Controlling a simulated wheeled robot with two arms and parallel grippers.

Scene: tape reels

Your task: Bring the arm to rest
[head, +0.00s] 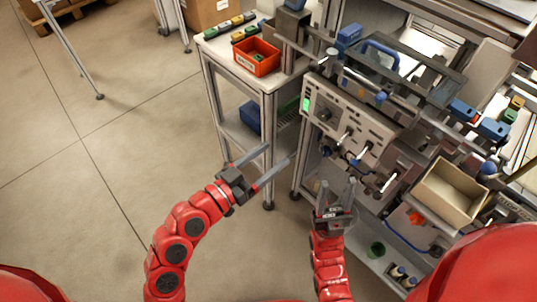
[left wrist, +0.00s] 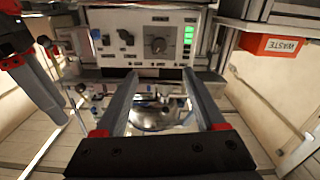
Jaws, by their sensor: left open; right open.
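My left gripper (head: 279,152) hangs over the open floor just left of the machine, its two long grey fingers apart and nothing between them. In the left wrist view the same fingers (left wrist: 159,72) stand wide apart, pointing at the machine's control panel (left wrist: 150,45). My right gripper (head: 337,182) is below and in front of the machine's panel (head: 345,125), fingers up and apart, with nothing visible between them. Both red arms reach up from the bottom of the head view. I cannot make out any contact between either gripper and the machine.
A beige open box (head: 450,190) is at the right. The floor (head: 100,180) at left is clear.

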